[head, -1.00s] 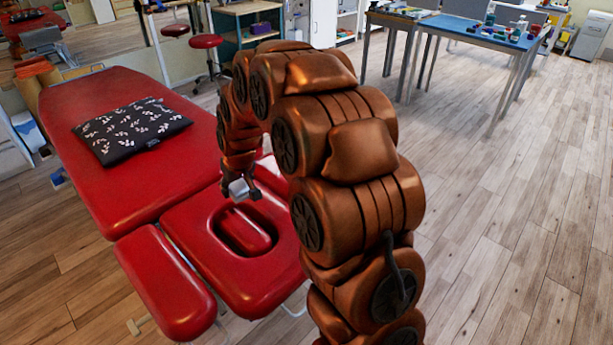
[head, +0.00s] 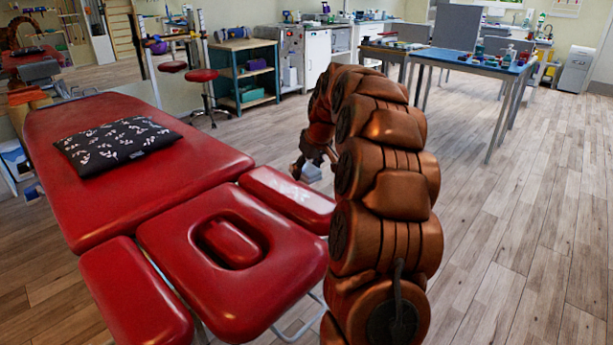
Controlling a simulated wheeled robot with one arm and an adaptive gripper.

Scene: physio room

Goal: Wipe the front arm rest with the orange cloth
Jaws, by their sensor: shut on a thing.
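The red treatment table (head: 195,160) has a face section (head: 285,265) with an oval opening. One red arm rest (head: 135,295) lies at the lower left, bare. The other red arm rest (head: 290,197) lies on the right, partly behind my arm. My gripper (head: 308,170) is above or just beyond this right arm rest; I cannot tell if it touches. It is shut on a small pale grey thing (head: 312,174), whose shape is unclear. I cannot make out an orange cloth at my gripper.
A black patterned pillow (head: 115,145) lies on the table. An orange-brown item (head: 27,97) is at the far left. A red stool (head: 202,76) and a shelf (head: 246,75) stand behind. A blue-topped table (head: 475,58) is at the back right. The right floor is clear.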

